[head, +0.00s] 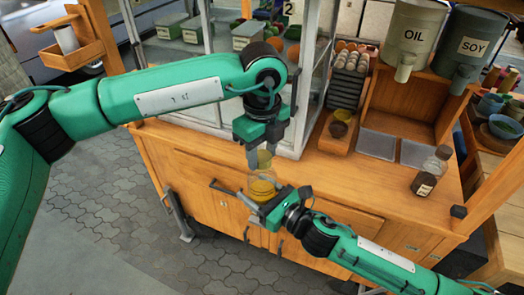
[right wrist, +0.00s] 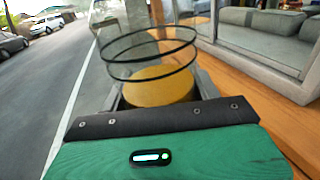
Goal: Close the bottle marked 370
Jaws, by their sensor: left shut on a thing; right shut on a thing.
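A clear bottle with yellow contents (head: 262,187) is between the fingers of my right gripper (head: 266,199), in front of the wooden cart. My right gripper is shut on it. In the right wrist view the yellow contents (right wrist: 160,88) show between the fingers, with thin black rings above. My left gripper (head: 265,157) points down directly above the bottle, shut on a small yellowish piece (head: 264,159). I cannot tell whether this piece is a cap or touches the bottle. No 370 marking is readable. Another bottle, with dark contents and a label (head: 424,180), stands on the cart at right.
The cart counter (head: 330,178) is below and behind the grippers. A glass case (head: 300,100) stands close behind my left gripper. OIL (head: 413,35) and SOY (head: 470,45) dispensers hang at upper right. Metal trays (head: 377,144) lie on the counter. Paved ground is open at lower left.

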